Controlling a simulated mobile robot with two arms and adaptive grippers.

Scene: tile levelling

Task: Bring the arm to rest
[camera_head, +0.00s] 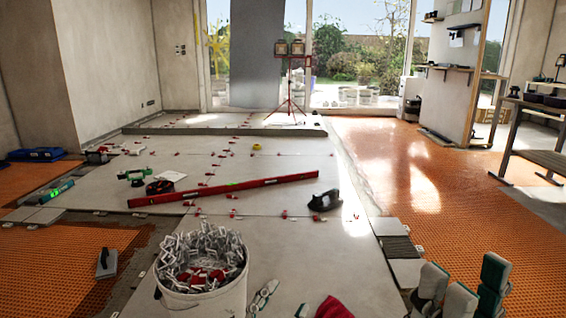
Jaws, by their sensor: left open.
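A white bucket (203,298) at the lower left of centre is heaped with grey-white levelling clips and some red pieces. A long red spirit level (225,189) lies slantwise across the pale tiles. Red and white levelling pieces stand along the joints between the large tiles (270,240).
A dark tool (324,201) lies near the level. A red tripod (291,100) stands behind. A trowel (107,263) lies left. Orange matting (460,190) is open at right.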

